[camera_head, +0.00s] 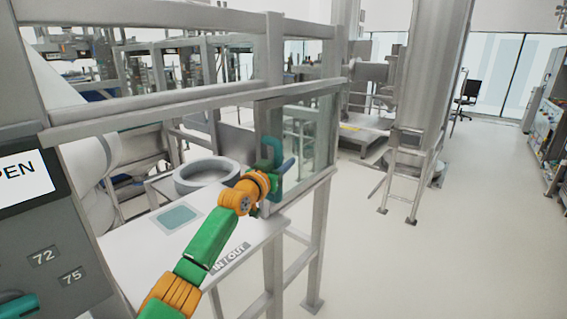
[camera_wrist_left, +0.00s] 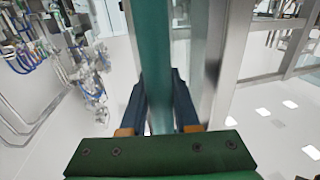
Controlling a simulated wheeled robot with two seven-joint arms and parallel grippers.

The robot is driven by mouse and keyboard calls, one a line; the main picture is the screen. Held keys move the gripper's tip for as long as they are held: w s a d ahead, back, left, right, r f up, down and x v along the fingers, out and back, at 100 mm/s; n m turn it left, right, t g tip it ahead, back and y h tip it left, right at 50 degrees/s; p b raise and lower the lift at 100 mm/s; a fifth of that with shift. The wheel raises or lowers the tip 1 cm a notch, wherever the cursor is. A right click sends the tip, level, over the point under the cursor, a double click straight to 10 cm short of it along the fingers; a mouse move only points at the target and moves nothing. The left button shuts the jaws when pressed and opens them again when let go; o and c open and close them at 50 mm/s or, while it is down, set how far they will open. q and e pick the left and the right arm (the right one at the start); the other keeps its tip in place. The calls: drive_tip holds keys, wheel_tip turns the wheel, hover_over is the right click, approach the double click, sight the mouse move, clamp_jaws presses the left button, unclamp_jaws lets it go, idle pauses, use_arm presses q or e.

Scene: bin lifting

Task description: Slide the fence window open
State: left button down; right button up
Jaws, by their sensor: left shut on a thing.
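The fence window (camera_head: 304,130) is a clear pane in a grey metal frame, at the right part of the fence opening. A teal handle (camera_head: 273,152) stands upright at the pane's left edge. My left gripper (camera_head: 276,170) is at this handle, shut on it. In the left wrist view the teal handle (camera_wrist_left: 160,80) runs upright between the two dark fingers of the gripper (camera_wrist_left: 160,120). The left part of the opening, beside the pane, has no glass in front of the bench. My right gripper is not in view.
A white bench (camera_head: 150,255) marked IN OUT lies behind the opening, with a grey ring-shaped bin (camera_head: 207,174) and a teal square (camera_head: 180,217) on it. A dark control panel (camera_head: 45,235) stands at the left. The floor (camera_head: 430,260) at the right is clear.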

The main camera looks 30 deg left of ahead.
use_arm(q)
drive_tip(key=shift+f, duration=0.2)
drive_tip(key=c, duration=0.9)
unclamp_jaws()
drive_tip(key=shift+o, duration=1.2)
drive_tip(key=shift+w, duration=0.2)
drive_tip(key=s+b, duration=0.2)
drive_tip(key=s, duration=0.5)
drive_tip(key=shift+d, duration=0.4)
drive_tip(key=shift+s+f, duration=0.1)
